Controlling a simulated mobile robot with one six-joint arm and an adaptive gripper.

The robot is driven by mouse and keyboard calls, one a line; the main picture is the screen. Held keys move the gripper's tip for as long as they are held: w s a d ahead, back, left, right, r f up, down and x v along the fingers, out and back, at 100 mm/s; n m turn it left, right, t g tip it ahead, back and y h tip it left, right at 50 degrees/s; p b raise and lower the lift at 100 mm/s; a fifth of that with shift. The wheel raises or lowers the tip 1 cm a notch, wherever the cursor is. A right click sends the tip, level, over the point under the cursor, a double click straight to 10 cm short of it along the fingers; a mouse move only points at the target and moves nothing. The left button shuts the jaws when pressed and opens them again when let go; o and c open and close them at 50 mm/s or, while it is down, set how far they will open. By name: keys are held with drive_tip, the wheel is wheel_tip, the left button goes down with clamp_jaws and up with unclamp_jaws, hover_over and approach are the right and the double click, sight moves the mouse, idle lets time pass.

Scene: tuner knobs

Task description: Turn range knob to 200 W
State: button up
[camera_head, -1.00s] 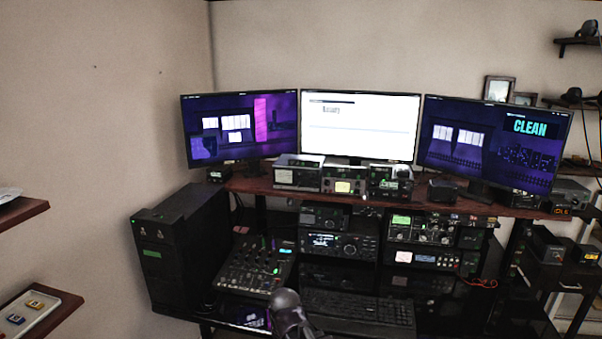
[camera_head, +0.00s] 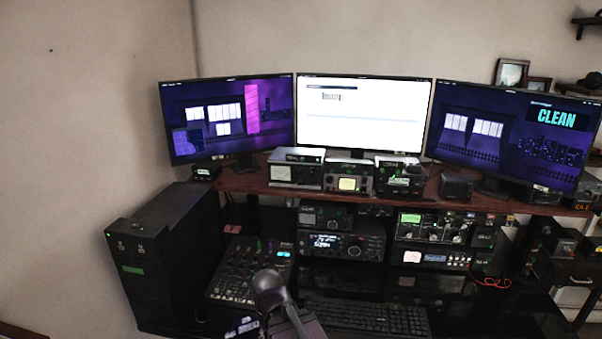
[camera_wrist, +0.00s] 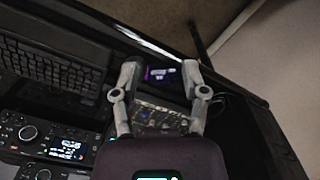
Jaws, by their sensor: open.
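The range knob is too small to pick out, and I cannot tell which unit carries it. Several small radio units with meters stand on the raised shelf: a silver-fronted one with a white meter (camera_head: 296,172), one with a yellow-lit meter (camera_head: 348,183) and one with a green display (camera_head: 400,180). My gripper (camera_wrist: 161,75) is open and empty in the wrist view, fingers spread above the mixer (camera_wrist: 160,117). It touches no knob that I can see. In the head view my dark arm shows at the bottom middle; the fingers cannot be made out there.
Three monitors stand behind the units, the white-screened one (camera_head: 363,115) in the middle. Below the shelf are a radio with a lit display (camera_head: 340,243), a green-display unit (camera_head: 432,226) and a keyboard (camera_head: 365,316). A black tower (camera_head: 165,255) stands at the left.

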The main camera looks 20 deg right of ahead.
drive_tip(key=shift+a, duration=0.3)
drive_tip(key=shift+o, duration=0.5)
drive_tip(key=w+d+r+n+t+h+p, duration=0.25)
drive_tip(key=w+d+r+n+h, duration=0.2)
drive_tip(key=w+d, duration=0.3)
drive_tip(key=w+d+r+n+t+h+p, duration=0.1)
drive_tip(key=w+d+r+n+t+h, duration=0.35)
drive_tip(key=w+d, duration=0.35)
drive_tip(key=w+d+r+n+t+h+p, duration=0.1)
drive_tip(key=w+r+n+t, duration=0.6)
drive_tip(key=w+r+n, duration=0.8)
drive_tip(key=shift+w+d+r+n+t+h+p, duration=0.3)
drive_tip(key=shift+d+n+p, duration=0.45)
drive_tip(key=shift+n, duration=0.55)
